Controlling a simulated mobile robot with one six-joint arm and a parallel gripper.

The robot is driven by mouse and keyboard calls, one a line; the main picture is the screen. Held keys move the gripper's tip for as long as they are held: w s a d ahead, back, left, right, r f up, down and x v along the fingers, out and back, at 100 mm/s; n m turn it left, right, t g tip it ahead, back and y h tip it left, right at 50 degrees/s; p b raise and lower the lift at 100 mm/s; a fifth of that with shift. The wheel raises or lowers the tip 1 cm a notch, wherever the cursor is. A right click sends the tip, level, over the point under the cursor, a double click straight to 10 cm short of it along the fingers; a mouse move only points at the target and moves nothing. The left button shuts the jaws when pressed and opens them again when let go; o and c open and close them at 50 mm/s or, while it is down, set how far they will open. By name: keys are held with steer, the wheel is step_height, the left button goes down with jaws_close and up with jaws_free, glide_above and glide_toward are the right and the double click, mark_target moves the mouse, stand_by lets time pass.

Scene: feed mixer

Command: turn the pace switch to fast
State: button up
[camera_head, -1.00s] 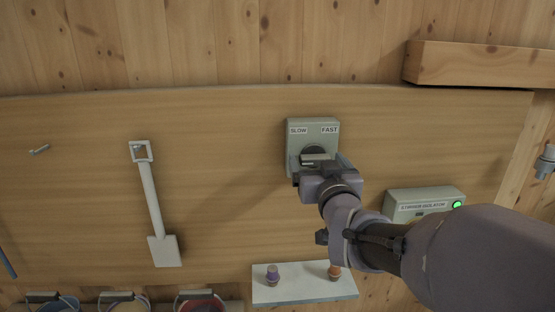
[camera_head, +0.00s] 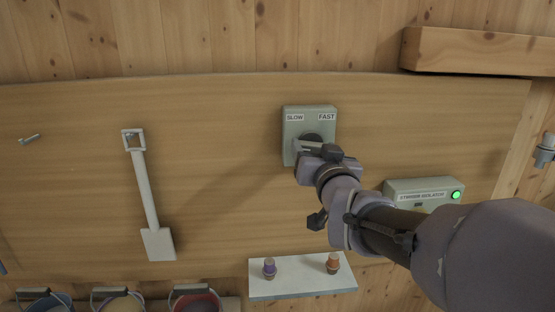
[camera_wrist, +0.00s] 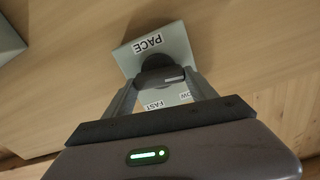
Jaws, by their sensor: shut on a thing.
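The pace switch is a grey-green box (camera_head: 291,138) on the wooden panel, with SLOW at its upper left and FAST at its upper right. Its round dark knob (camera_head: 313,138) is partly hidden by my gripper (camera_head: 309,148). In the wrist view, the box (camera_wrist: 180,45) appears upside down with a PACE label. There my gripper (camera_wrist: 163,82) has a finger on each side of the dark knob (camera_wrist: 158,68) and is shut on it. A pale line on the knob runs to the right in that view. I cannot tell which label it points to.
A stirrer isolator box (camera_head: 400,190) with a lit green lamp is right of my wrist. A shelf (camera_head: 305,284) with two small capped items is below. A white scoop (camera_head: 147,200) hangs at left. Buckets (camera_head: 195,300) stand lower left. A wooden beam (camera_head: 480,50) juts out at upper right.

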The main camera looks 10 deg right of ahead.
steer(key=m+b, duration=0.2)
steer(key=b, duration=0.1)
steer(key=m+b, duration=0.2)
steer(key=b, duration=0.1)
steer(key=m+b, duration=0.3)
steer(key=b, duration=0.1)
steer(key=shift+d+f, duration=0.15)
steer(key=shift+f, duration=0.15)
steer(key=m+b, duration=0.1)
steer(key=m, duration=0.3)
steer(key=shift+r, duration=0.1)
steer(key=m, duration=0.4)
steer(key=shift+m, duration=0.7)
steer(key=o, duration=1.4)
steer(key=shift+c, duration=0.2)
